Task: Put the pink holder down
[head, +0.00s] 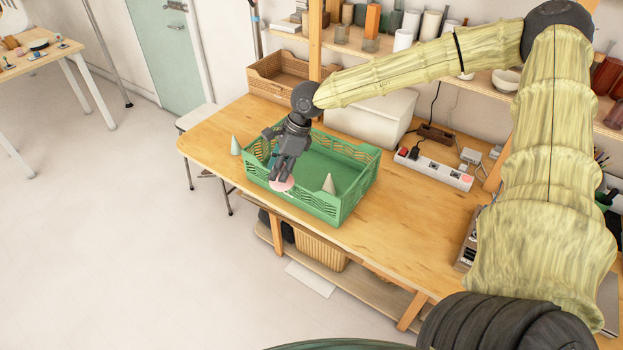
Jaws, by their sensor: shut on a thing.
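The pink holder (283,185) is a small pale pink thing, mostly hidden behind my gripper. My gripper (282,176) points down and is shut on it, over the front left part of a green crate (322,206). I cannot tell whether the holder touches the crate's floor or front wall.
A pale cone (328,184) stands inside the crate on the right; another green cone (236,146) stands on the wooden table (420,238) left of the crate. A white box (385,118), a brown crate (277,76) and a power strip (433,169) stand behind. The table's right front is clear.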

